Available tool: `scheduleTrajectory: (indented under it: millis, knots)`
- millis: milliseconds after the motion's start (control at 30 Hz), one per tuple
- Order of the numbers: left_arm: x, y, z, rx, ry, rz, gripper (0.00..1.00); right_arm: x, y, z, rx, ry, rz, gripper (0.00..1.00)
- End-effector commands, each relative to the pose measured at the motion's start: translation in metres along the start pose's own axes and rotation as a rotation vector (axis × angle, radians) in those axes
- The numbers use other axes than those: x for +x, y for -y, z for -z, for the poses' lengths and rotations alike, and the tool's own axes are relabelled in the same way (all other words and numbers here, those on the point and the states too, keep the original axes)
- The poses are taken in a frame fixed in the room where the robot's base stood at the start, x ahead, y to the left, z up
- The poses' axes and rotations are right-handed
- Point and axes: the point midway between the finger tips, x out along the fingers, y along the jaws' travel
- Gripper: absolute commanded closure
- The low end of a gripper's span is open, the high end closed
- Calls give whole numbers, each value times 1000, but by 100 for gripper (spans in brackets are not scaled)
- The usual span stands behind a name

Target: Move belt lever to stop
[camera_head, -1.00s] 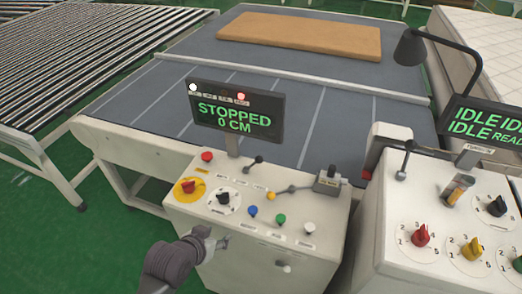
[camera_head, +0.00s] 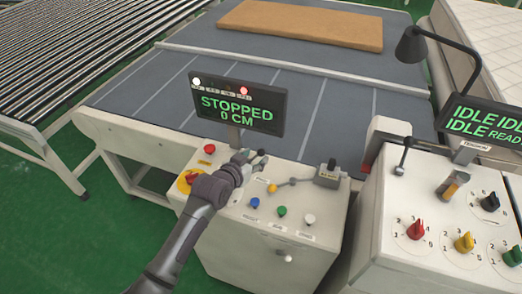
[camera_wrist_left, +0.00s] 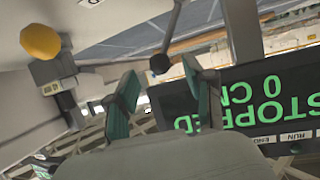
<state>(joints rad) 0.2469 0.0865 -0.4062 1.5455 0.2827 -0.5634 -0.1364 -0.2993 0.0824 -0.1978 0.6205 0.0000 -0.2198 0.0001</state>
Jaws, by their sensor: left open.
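The belt lever (camera_head: 262,153), a dark stem with a black ball, stands on the white control console (camera_head: 240,240) below the display. My left gripper (camera_head: 250,160) is at the lever and partly hides it in the head view. In the left wrist view, the open gripper (camera_wrist_left: 160,74) has its green-grey fingers on either side of the line to the black lever ball (camera_wrist_left: 160,63). I cannot tell whether either finger touches it. The display (camera_head: 238,108) reads STOPPED, 0 CM, with a red lamp lit. My right gripper is not in view.
My left arm covers the console's dial. A second console (camera_head: 420,190) stands right. A tan slab (camera_head: 300,24) lies on the belt.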

Motion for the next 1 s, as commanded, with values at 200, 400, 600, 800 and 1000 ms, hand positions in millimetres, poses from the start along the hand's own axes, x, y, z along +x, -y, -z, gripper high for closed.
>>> scheduleTrajectory:
  millis: [200,400,600,800,1000]
  knots:
    - [34,0,1,-1,0,-1,47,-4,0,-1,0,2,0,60]
    - [47,0,0,-1,0,-1,47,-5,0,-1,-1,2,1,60]
    - [49,0,0,-1,0,-1,47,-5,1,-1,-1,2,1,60]
    - [48,0,0,-1,0,0,62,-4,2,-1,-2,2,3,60]
    - [48,0,-1,-1,1,0,95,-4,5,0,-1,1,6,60]
